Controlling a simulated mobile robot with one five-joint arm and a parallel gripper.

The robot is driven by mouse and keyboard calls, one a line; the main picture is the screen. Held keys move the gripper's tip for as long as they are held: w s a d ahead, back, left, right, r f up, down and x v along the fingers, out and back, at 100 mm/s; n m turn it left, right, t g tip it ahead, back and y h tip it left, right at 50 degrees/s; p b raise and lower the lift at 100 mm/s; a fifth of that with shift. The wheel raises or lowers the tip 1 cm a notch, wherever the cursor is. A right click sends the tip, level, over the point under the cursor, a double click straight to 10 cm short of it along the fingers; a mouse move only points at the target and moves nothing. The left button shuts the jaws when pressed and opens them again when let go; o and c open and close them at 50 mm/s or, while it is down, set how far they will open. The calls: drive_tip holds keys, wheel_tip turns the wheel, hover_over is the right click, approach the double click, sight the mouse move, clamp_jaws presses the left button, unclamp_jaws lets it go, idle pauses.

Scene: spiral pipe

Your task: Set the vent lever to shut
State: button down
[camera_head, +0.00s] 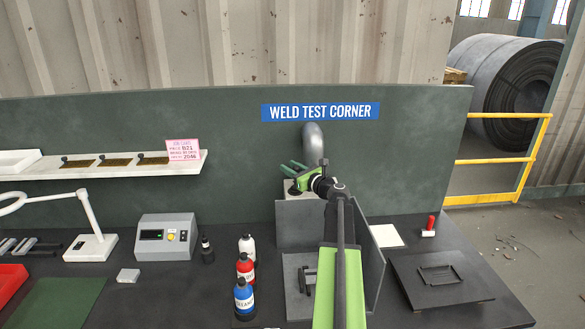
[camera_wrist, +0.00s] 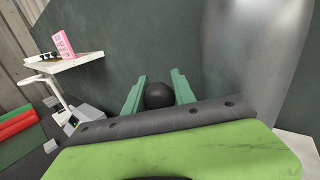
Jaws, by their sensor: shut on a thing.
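My gripper (camera_head: 293,168) is at the grey vent pipe (camera_head: 313,140), which comes down the green back panel below the "WELD TEST CORNER" sign. In the wrist view, the two green fingers of my gripper (camera_wrist: 158,80) are shut on a round black knob (camera_wrist: 158,96), apparently the end of the vent lever. The pipe (camera_wrist: 255,60) stands large to the right of the knob in that view. The rest of the lever and any position marks are hidden, so I cannot tell its setting.
A grey-walled booth (camera_head: 296,222) stands below my arm on the dark bench. Red (camera_head: 245,270) and blue (camera_head: 244,298) bottles stand left of it. A white shelf (camera_head: 100,166) with a pink card (camera_head: 183,150) is on the panel at left. A control box (camera_head: 167,240) stands below it.

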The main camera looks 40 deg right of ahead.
drive_tip(key=shift+d+f, duration=0.1)
drive_tip(key=shift+f, duration=0.05)
idle(0.6)
drive_tip(key=c, duration=1.5)
unclamp_jaws()
drive_tip(key=o, duration=0.4)
drive_tip(key=shift+w+d+f, duration=0.1)
drive_tip(key=shift+d+f, duration=0.05)
drive_tip(key=shift+d, duration=0.05)
drive_tip(key=shift+o, duration=0.2)
drive_tip(key=shift+a, duration=0.1)
drive_tip(key=s+a, duration=0.1)
drive_tip(key=s, duration=1.6)
drive_tip(key=shift+s+a, duration=0.25)
drive_tip(key=shift+a, duration=0.05)
